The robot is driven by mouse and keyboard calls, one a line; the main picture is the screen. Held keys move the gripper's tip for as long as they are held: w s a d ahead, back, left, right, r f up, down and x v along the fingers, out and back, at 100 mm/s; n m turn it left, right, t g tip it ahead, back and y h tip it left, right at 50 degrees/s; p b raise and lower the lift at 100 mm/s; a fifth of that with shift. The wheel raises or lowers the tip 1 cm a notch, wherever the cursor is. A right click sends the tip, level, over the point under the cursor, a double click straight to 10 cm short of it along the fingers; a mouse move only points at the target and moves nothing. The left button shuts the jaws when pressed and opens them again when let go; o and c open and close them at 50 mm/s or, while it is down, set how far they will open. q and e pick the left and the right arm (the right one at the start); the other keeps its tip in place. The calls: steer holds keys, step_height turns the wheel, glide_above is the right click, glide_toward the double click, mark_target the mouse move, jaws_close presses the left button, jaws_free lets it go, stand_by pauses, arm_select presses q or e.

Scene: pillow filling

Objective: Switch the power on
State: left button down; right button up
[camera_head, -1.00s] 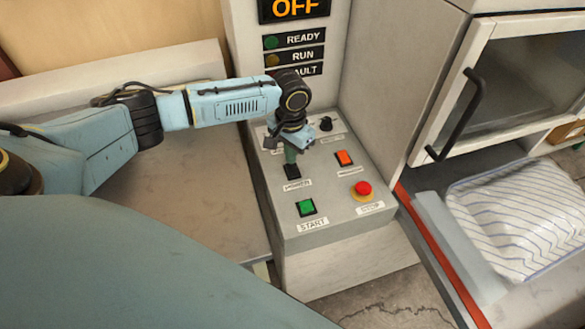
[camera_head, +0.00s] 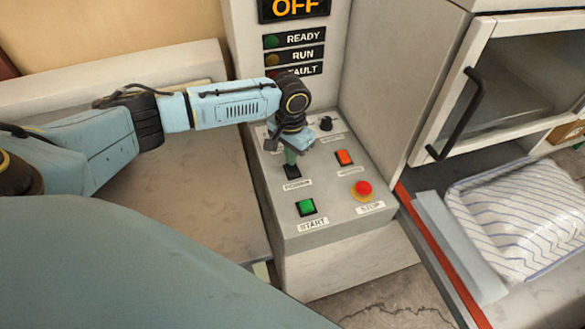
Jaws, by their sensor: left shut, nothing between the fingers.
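The control panel (camera_head: 335,222) is a grey box with labelled controls on its top. The black power switch (camera_head: 293,172) sits at its left side, above a label reading POWER. My left gripper (camera_head: 290,158) is shut and points down at the switch. Its tip appears to be at or just above the switch; I cannot tell whether it touches. The display (camera_head: 295,8) above the panel reads OFF in orange. My right gripper is not in view.
A green START button (camera_head: 306,207), a red STOP button (camera_head: 363,188), an orange button (camera_head: 344,157) and a black knob (camera_head: 326,123) share the panel top. At right, a striped pillow (camera_head: 520,215) lies below a glass-fronted door (camera_head: 515,85) with a black handle.

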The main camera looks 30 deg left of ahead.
arm_select(q)
steer(key=shift+f, duration=0.6)
steer(key=shift+r, duration=0.15)
step_height(320, 180, up, 7)
steer(key=p, duration=0.8)
stand_by(0.5)
